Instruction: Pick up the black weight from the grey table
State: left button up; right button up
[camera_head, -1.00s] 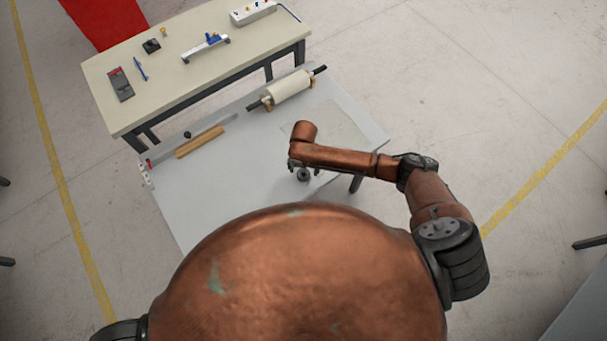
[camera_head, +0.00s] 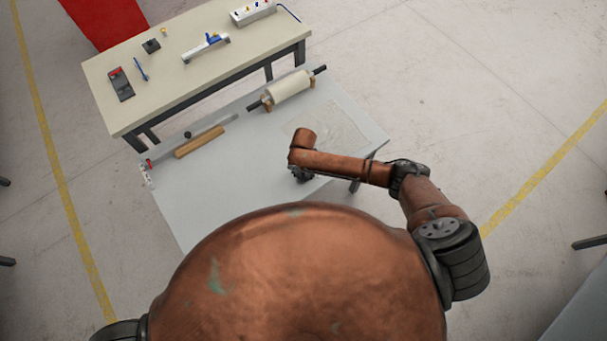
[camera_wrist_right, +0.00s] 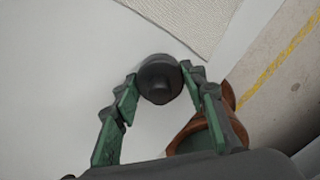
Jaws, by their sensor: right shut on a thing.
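The black weight (camera_wrist_right: 158,82) is a dark round piece with a knob on top, seen in the right wrist view. My right gripper (camera_wrist_right: 162,80) is shut on it, with a green-padded finger at each side. In the head view, my right gripper (camera_head: 299,175) is over the front right part of the grey table (camera_head: 220,190), and my arm covers most of it. I cannot tell whether the weight touches the table or is just above it. My left gripper is not in view.
A thin textured sheet (camera_head: 335,128) lies behind my right gripper. A pale roller (camera_head: 289,88) rests at the table's back edge, and a wooden bar (camera_head: 199,142) lies at the left. A beige workbench (camera_head: 185,85) with small tools stands behind. The middle of the table is clear.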

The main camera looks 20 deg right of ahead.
grip_shut()
dwell(0.4)
